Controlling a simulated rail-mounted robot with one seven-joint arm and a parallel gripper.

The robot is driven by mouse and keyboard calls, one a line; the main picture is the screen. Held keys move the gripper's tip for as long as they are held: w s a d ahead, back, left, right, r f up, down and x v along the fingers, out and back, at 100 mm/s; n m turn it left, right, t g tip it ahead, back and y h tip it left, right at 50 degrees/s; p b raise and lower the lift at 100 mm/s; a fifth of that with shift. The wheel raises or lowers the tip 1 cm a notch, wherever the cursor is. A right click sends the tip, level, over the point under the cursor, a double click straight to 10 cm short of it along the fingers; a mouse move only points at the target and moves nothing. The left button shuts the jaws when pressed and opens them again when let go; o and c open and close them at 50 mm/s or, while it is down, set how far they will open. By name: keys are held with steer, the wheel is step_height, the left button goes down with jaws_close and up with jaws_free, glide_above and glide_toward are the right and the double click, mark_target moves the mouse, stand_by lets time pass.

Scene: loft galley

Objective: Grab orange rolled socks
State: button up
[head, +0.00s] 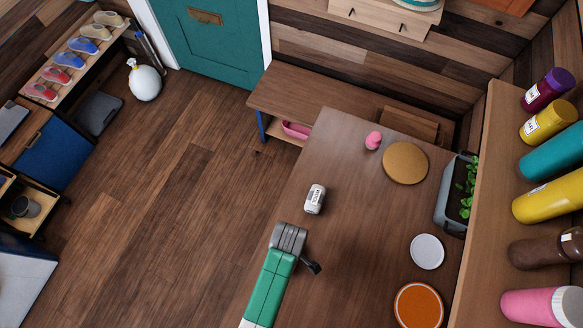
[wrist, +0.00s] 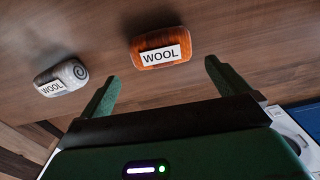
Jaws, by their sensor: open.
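The orange rolled socks (wrist: 150,41), with a white "WOOL" label, lie on the wooden table top (wrist: 225,35) in the wrist view. My gripper (wrist: 161,72) is open and empty. Its two green fingers point towards the socks, which lie beyond the fingertips, between their lines and apart from them. In the head view I cannot make out the orange socks; my arm covers part of the table there. A grey-white rolled pair (wrist: 65,75), also labelled "WOOL", lies to the left of the orange one. A labelled white roll (head: 315,199) shows on the table in the head view.
The table (head: 345,235) also bears a pink object (head: 373,140), a round cork-coloured mat (head: 405,162), a white disc (head: 427,251), an orange-rimmed disc (head: 418,306) and a grey planter (head: 452,207). A shelf of bottles (head: 480,200) runs along the right. Open floor lies left.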

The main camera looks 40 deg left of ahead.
steer(key=f, duration=0.4)
steer(key=f+b, duration=0.1)
steer(key=f, duration=0.1)
steer(key=shift+s+d+f, duration=0.2)
steer(key=shift+d+f, duration=0.1)
steer(key=shift+d, duration=0.05)
steer(key=shift+f, duration=0.35)
steer(key=shift+w, duration=0.1)
steer(key=c, duration=0.8)
